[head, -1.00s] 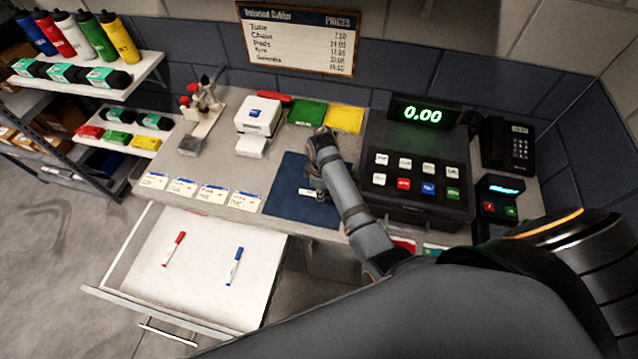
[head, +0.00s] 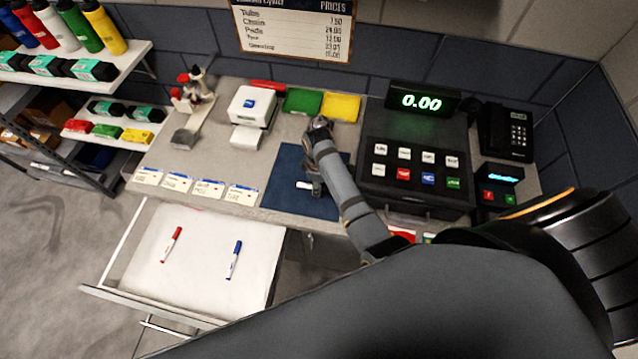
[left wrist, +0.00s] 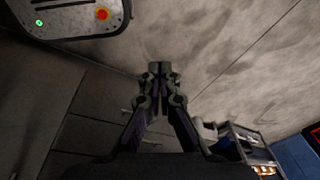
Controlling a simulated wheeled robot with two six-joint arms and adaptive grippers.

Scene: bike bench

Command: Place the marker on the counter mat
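The dark blue counter mat (head: 282,187) lies on the counter in the head view. A short white piece, likely the marker (head: 303,185), shows at the mat's middle beside my right gripper (head: 315,187). Its ends are partly hidden, and I cannot tell whether it rests on the mat. My right gripper points down over the mat; its fingers are too small and dark to tell open from shut. A red marker (head: 171,245) and a blue marker (head: 234,260) lie apart in the open drawer. My left gripper (left wrist: 160,70) is shut and empty above the floor in the left wrist view.
The open drawer (head: 206,235) juts out below the counter. Price cards (head: 208,189) lie left of the mat. A cash register (head: 415,178) stands right of it, close to my right arm. A white printer (head: 251,107), green pad (head: 303,101) and yellow pad (head: 340,107) sit behind.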

